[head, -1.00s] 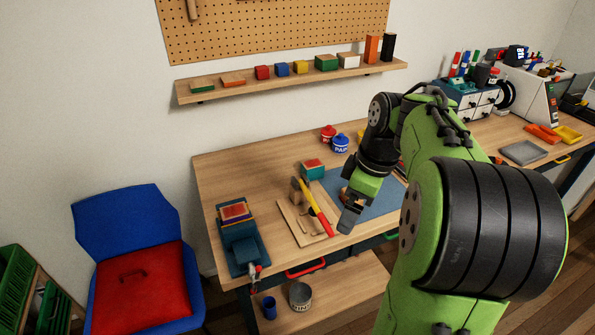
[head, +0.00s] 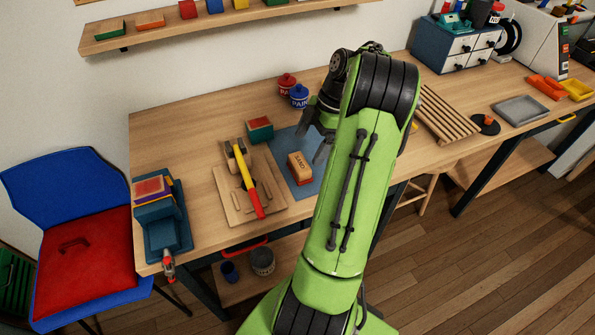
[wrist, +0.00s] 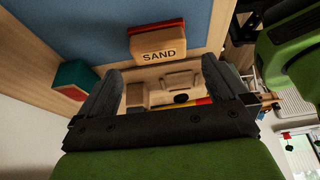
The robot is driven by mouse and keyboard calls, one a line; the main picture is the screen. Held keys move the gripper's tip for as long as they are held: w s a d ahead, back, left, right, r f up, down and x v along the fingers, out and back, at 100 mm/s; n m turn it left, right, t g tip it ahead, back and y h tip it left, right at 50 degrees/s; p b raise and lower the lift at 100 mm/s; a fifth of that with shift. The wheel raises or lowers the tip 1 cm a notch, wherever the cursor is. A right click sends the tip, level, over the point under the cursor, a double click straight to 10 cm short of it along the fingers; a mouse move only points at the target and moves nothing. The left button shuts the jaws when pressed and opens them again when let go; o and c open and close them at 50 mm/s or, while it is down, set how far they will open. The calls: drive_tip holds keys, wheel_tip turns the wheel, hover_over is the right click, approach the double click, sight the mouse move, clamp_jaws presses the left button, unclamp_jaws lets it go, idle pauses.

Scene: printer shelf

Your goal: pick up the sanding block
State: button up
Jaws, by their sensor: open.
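The sanding block (head: 300,167) is a wooden block with a red edge and the word SAND on it. It rests on the blue mat (head: 313,184) on the workbench. In the wrist view the sanding block (wrist: 158,42) shows beyond the fingertips, a little above the middle of the gap. My arm hides part of the mat.
A wooden board with a red and yellow tool (head: 249,184) lies left of the mat. A green and red block (head: 260,129) and paint tins (head: 298,96) stand behind. A blue vise (head: 166,222) is at the left edge. A slatted rack (head: 445,115) lies right of my arm.

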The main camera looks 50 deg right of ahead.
sight(302, 161)
drive_tip(key=b+x, duration=0.2)
drive_tip(key=x, duration=0.6)
drive_tip(key=shift+w+d+f+b, duration=0.1)
drive_tip(key=shift+f+b, duration=0.2)
drive_tip(key=shift+r, duration=0.1)
drive_tip(key=shift+c, duration=0.3)
drive_tip(key=c, duration=0.7)
